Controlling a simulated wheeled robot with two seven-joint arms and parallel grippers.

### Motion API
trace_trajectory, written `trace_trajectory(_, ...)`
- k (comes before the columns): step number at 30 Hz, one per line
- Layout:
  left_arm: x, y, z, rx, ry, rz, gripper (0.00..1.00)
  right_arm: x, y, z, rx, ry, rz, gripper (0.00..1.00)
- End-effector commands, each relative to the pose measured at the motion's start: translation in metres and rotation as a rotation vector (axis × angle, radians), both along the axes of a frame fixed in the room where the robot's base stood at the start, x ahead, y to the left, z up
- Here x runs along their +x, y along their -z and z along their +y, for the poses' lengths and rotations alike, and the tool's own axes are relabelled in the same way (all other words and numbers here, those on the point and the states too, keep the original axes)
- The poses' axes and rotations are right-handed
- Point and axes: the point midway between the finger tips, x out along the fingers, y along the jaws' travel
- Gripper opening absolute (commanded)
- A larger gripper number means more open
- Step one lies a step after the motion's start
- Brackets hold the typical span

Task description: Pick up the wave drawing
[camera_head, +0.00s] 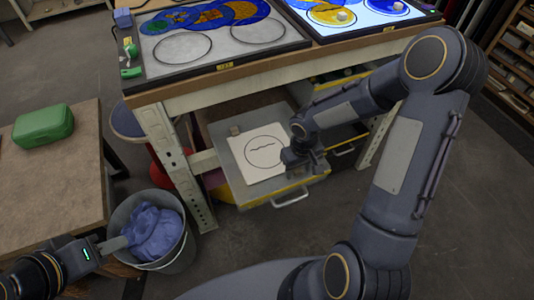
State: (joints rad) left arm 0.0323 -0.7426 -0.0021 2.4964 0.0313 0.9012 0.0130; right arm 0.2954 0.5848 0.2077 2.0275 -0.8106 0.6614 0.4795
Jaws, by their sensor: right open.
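The wave drawing (262,153) is a white sheet with a circle and a wavy line in it. It lies flat in the pulled-out drawer (222,133) under the workbench. My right gripper (304,165) is open at the sheet's right edge and hides part of that side. I cannot tell whether it touches the sheet. My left gripper (117,243) is at the lower left, by the rim of a bucket; its fingers are too unclear to tell their state.
The bucket (178,262) holds a blue cloth (152,232). A small block (235,130) sits at the drawing's upper left corner. The workbench (225,82) with glass panels overhangs the drawer. A wooden table (40,180) at left carries a green case (43,126).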

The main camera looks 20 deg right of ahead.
Motion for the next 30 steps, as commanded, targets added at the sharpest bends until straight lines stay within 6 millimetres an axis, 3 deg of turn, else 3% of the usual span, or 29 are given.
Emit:
trace_trajectory(3,0.000,0.000,0.000,0.000,0.000,0.000,0.36,0.000,0.000,0.000,0.000,0.000,0.000,0.46)
trace_trajectory(14,0.000,0.000,0.000,0.000,0.000,0.000,0.36,0.000,-0.001,0.000,0.000,0.000,0.000,0.00)
trace_trajectory(24,0.000,-0.001,0.000,0.000,0.000,0.000,0.36,0.000,-0.003,0.000,0.000,0.000,-0.001,0.00)
trace_trajectory(30,0.000,-0.007,0.000,0.000,0.000,0.000,0.36,0.001,-0.020,0.000,-0.001,0.000,-0.004,0.00)
